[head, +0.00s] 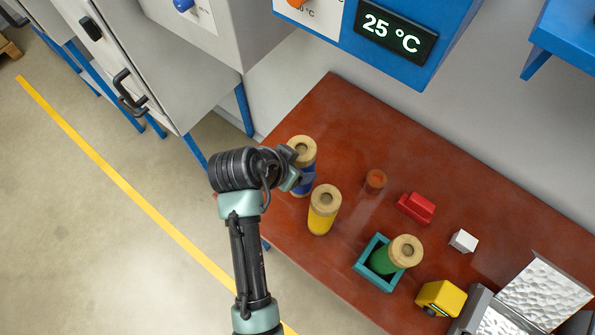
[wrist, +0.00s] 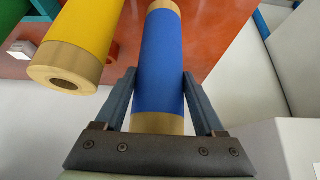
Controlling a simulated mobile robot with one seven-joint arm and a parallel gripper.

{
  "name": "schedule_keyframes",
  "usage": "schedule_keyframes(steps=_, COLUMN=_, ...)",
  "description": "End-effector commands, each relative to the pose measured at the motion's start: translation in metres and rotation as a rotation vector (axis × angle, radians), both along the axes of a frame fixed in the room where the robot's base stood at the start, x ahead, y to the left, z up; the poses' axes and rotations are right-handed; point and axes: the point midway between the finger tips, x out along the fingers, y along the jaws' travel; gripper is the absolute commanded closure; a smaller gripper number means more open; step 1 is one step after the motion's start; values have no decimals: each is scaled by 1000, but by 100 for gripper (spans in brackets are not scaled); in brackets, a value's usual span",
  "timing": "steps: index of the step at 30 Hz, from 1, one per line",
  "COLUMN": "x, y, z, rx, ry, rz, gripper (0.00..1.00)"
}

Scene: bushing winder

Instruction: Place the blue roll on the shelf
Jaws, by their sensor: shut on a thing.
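The blue roll (wrist: 160,62) has a blue body and tan wooden ends. In the wrist view it lies between the two fingers of my gripper (wrist: 160,105), which is shut on it. In the head view the blue roll (head: 304,182) is at the left end of the red-brown table, partly hidden by my gripper (head: 300,178). I cannot tell whether its base touches the table. The shelf is not clearly identifiable; a blue ledge (head: 565,35) shows at the upper right of the head view.
A yellow roll (head: 322,212) stands close beside the blue one. A green roll (head: 392,258) leans in a teal square box (head: 362,262). A red block (head: 416,207), a white cube (head: 463,241) and a yellow thing (head: 441,298) lie right. A blue display unit (head: 440,20) hangs above.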

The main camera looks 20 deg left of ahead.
Motion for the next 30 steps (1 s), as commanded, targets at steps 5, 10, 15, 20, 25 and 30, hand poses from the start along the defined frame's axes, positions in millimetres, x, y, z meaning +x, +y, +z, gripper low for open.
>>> schedule_keyframes(steps=5, x=0, y=0, z=-22, rx=-1, ry=1, rz=0, gripper=100)
schedule_keyframes(steps=10, x=0, y=0, z=-38, rx=1, ry=-2, rz=0, gripper=100)
schedule_keyframes(steps=15, x=1, y=0, z=-39, rx=1, ry=-4, rz=-1, gripper=100)
schedule_keyframes(steps=20, x=1, y=0, z=-42, rx=1, ry=-3, rz=-1, gripper=100)
schedule_keyframes(steps=25, x=0, y=0, z=-42, rx=1, ry=0, rz=-1, gripper=4)
schedule_keyframes(steps=30, x=0, y=0, z=-42, rx=1, ry=0, rz=-1, gripper=0)
